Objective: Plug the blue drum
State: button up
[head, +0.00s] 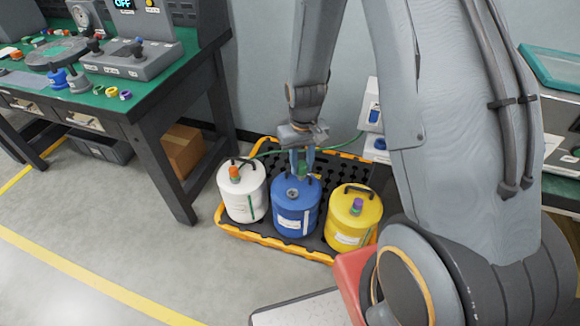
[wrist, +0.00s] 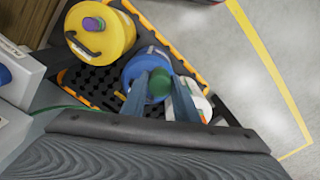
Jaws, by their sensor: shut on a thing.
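The blue drum (head: 292,215) stands upright in the middle of a row of three drums, with a bare grey opening on its top near the front. It also shows in the wrist view (wrist: 134,68), partly behind my fingers. My gripper (head: 302,166) is above the back part of the blue drum's top, shut on a green plug. The green plug shows between the fingertips of my gripper (wrist: 158,86) in the wrist view (wrist: 158,84). I cannot tell how far the plug is above the drum.
A white drum (head: 240,198) with an orange plug stands left, and a yellow drum (head: 352,222) with a purple plug stands right. All stand in a black spill tray with an orange rim (head: 262,241). A green-topped workbench (head: 140,97) is at left; the floor in front is clear.

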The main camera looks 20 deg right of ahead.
jog(key=shift+n, duration=0.9)
jog(key=shift+w+a+f+b, duration=0.1)
jog(key=shift+w+f+b, duration=1.25)
jog(key=shift+f+b, duration=1.45)
jog(key=shift+w+d+f+b, duration=0.1)
jog(key=shift+w+f+b, duration=1.3)
jog(key=shift+f+b, duration=1.35)
jog(key=shift+w+a+f+b, duration=0.1)
jog(key=shift+w+f+b, duration=1.25)
jog(key=shift+f+b, duration=1.45)
jog(key=shift+f+p, duration=0.1)
jog(key=shift+p, duration=0.7)
jog(key=shift+f+b, duration=0.35)
jog(key=shift+f, duration=1.05)
jog(key=o, duration=1.2)
jog(key=shift+r+p, duration=0.65)
jog(key=shift+r, duration=3.25)
